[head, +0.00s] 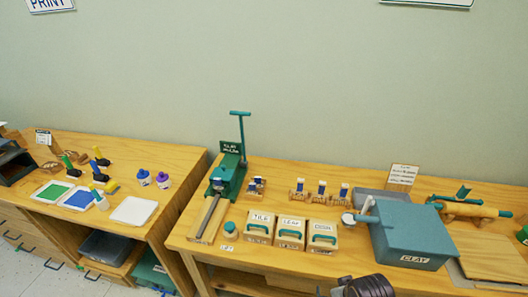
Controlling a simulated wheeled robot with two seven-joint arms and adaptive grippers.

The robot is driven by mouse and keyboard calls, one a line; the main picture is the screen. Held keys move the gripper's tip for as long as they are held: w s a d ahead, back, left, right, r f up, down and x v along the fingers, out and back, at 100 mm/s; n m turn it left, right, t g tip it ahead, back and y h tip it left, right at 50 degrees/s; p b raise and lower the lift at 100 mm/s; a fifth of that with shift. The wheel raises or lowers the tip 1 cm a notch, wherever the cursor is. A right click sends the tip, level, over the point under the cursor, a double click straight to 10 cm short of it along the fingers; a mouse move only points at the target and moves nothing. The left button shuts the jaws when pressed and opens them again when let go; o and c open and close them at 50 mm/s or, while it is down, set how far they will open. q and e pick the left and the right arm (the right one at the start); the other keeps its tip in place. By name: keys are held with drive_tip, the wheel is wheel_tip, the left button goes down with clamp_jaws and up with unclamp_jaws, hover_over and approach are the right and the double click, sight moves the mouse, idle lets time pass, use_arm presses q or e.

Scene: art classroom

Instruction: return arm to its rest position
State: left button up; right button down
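A dark, rounded part of my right arm, seemingly its gripper (366,287), shows at the bottom edge, right of centre. It is in front of the right table's near edge. It is cut off by the frame, and I cannot see whether its fingers are open or shut. Nothing held can be made out. My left arm and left gripper are not in view.
The right wooden table (262,168) bears a green press (228,176), labelled boxes (291,234), a blue-grey CLAY bin (414,240) and a rolling pin (466,210). The left table (160,152) holds ink trays, rollers and bottles. A narrow gap separates the tables.

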drive_tip(key=s+f+g, duration=0.1)
drive_tip(key=s+f, duration=0.1)
drive_tip(key=f, duration=1.3)
drive_tip(key=s+f, duration=0.3)
drive_tip(key=f, duration=1.2)
drive_tip(key=s+d+f, duration=0.2)
drive_tip(key=s+f, duration=0.7)
drive_tip(key=s, duration=0.1)
drive_tip(key=s+d+f+g, duration=0.1)
drive_tip(key=s+d+f, duration=0.1)
drive_tip(key=s+f, duration=0.7)
drive_tip(key=shift+s+d, duration=0.15)
drive_tip(key=shift+s, duration=0.9)
drive_tip(key=shift+f, duration=0.1)
